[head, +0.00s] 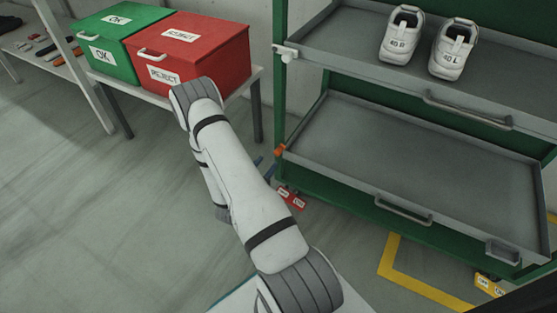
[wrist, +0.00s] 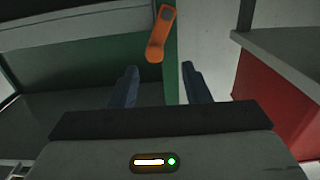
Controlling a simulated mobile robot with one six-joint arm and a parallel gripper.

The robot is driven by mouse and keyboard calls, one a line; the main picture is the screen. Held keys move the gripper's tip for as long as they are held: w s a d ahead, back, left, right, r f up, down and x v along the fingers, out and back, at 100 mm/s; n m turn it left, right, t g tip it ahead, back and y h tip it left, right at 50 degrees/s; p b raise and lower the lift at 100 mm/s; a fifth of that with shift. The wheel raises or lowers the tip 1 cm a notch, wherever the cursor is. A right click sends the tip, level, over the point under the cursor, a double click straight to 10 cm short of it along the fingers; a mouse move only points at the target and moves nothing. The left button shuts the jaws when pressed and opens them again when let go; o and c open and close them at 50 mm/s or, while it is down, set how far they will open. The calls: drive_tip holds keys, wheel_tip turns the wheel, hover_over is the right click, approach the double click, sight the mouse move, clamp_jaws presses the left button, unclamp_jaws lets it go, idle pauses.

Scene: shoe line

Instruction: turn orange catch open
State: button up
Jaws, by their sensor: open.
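The orange catch (wrist: 160,35) is at the top middle of the wrist view, on the edge of the green rack's post (wrist: 171,80). It appears as a short lever, slanting slightly. In the head view a small part of the orange catch (head: 280,150) shows at the left front corner of the lower drawer. My gripper (wrist: 160,82) is open and empty, with its two blue fingers apart. The catch lies beyond the fingertips, between them sideways, and looks apart from them. In the head view my arm hides most of my gripper; blue finger parts (head: 268,170) show near the catch.
The lower drawer (head: 400,165) is empty. The upper drawer (head: 340,40) holds a pair of white shoes (head: 402,38). A red REJECT box (head: 215,62) and green OK box (head: 108,60) stand on a table at left.

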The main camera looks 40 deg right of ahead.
sight(276, 154)
drive_tip(key=shift+s+b+x, duration=0.15)
drive_tip(key=shift+b+x, duration=0.5)
drive_tip(key=shift+x, duration=1.25)
drive_tip(key=shift+s+b+x, duration=0.1)
drive_tip(key=shift+b+x, duration=0.5)
drive_tip(key=shift+x, duration=1.35)
drive_tip(key=shift+f, duration=0.1)
drive_tip(key=shift+c, duration=0.4)
drive_tip(key=c, duration=0.7)
drive_tip(key=n, duration=0.1)
drive_tip(key=w+n+p, duration=0.1)
drive_tip(key=shift+a+r+n, duration=0.1)
drive_tip(key=shift+r+n, duration=0.1)
drive_tip(key=shift+n, duration=0.1)
drive_tip(key=shift+o, duration=0.3)
drive_tip(key=shift+w+a+n+p, duration=0.1)
drive_tip(key=shift+w+n+p, duration=0.1)
drive_tip(key=shift+n, duration=0.5)
drive_tip(key=shift+w+a+n+p, duration=0.15)
drive_tip(key=shift+w+n+p, duration=0.1)
drive_tip(key=shift+n, duration=0.45)
